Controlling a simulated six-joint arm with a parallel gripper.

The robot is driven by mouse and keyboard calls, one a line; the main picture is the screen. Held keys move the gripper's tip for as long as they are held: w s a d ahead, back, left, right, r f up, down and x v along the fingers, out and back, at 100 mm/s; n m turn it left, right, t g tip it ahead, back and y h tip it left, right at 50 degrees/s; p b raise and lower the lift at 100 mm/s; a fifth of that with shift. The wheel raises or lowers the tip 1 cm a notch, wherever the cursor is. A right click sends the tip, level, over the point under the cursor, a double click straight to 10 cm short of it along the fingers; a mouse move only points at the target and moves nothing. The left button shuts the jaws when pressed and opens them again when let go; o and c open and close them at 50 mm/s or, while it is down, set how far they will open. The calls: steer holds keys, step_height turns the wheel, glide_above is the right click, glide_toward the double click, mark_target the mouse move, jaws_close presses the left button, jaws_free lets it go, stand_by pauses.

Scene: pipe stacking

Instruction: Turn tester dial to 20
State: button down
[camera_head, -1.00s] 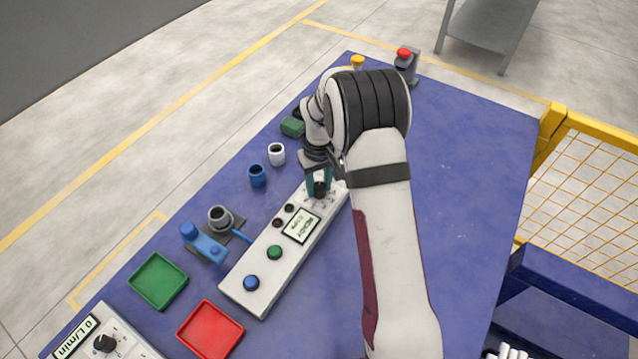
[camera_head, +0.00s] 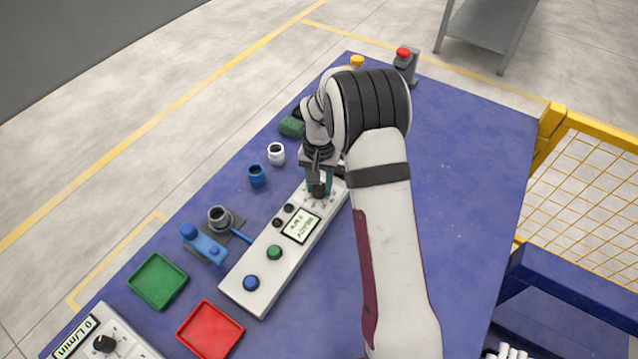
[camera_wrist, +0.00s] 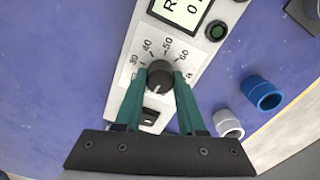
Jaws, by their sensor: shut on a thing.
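The tester is a long white box in the head view (camera_head: 262,262), with a lit display (camera_head: 302,226). Its black dial (camera_wrist: 160,77) is in the middle of the wrist view, on a white scale with 30, 40, 50 and 60 readable. A white line on the knob points toward the bottom of the picture, toward my gripper's base. My gripper (camera_wrist: 161,84) has its two teal fingers shut on the dial, one on each side. In the head view my gripper (camera_head: 320,187) is over the tester's far end and hides most of the dial.
The tester has a green button (camera_head: 275,252) and a blue button (camera_head: 251,282). A blue ring (camera_head: 257,176) and a white ring (camera_head: 276,154) stand left of my gripper. A green tray (camera_head: 158,281) and a red tray (camera_head: 210,331) lie nearer. The table's right side is clear.

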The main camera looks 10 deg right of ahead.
mark_target(320, 185)
steer(key=m, duration=0.4)
steer(key=shift+d+m, duration=0.1)
steer(key=shift+m, duration=2)
steer(key=c, duration=0.5)
jaws_free()
steer(key=shift+s, duration=0.1)
steer(key=shift+r, duration=0.1)
step_height(320, 185, up, 16)
steer(key=shift+f, duration=0.2)
